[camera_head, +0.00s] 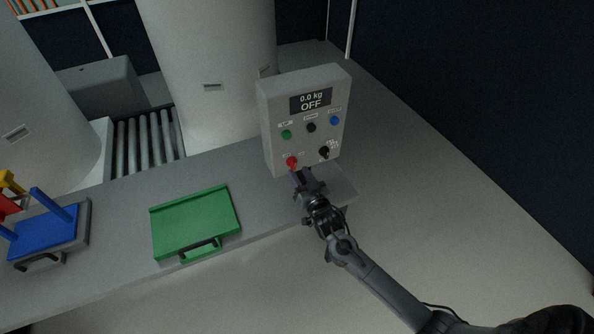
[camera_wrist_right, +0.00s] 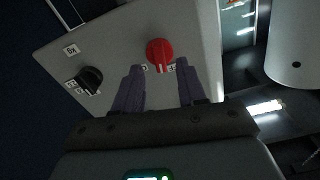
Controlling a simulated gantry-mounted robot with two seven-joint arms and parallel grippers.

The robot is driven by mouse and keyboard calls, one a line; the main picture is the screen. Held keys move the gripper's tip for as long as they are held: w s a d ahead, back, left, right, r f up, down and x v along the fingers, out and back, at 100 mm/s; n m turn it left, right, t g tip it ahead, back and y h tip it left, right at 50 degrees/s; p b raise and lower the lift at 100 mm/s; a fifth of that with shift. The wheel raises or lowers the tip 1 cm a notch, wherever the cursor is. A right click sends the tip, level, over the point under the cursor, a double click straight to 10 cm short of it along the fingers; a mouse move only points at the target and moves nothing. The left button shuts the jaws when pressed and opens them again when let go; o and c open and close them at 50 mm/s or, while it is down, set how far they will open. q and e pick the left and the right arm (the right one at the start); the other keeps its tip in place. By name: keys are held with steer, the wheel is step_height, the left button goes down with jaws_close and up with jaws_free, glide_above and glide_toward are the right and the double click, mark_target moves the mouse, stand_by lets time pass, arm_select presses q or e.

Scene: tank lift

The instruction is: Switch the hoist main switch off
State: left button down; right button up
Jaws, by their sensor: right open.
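The grey control box (camera_head: 264,112) stands on the bench, and its display (camera_head: 311,102) reads "0.0 kg OFF". A red rotary knob (camera_head: 292,162) sits at its lower left, and a black knob (camera_head: 323,152) at its lower right. My right gripper (camera_head: 298,180) is open just in front of the red knob. In the right wrist view the red knob (camera_wrist_right: 160,52) lies just beyond the gap between the two fingertips (camera_wrist_right: 160,68), with its white mark toward me. I see no contact. The black knob (camera_wrist_right: 90,79) is left of the fingers there. My left gripper is out of view.
Green (camera_head: 286,134), black (camera_head: 311,127) and blue (camera_head: 334,120) buttons sit above the knobs. A green tray (camera_head: 194,218) and a blue-topped item (camera_head: 48,232) lie on the bench left of the box. Large pale tanks (camera_head: 212,60) and a roller conveyor (camera_head: 145,142) stand behind.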

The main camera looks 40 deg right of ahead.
mark_target(293, 164)
steer(key=shift+x, duration=1.35)
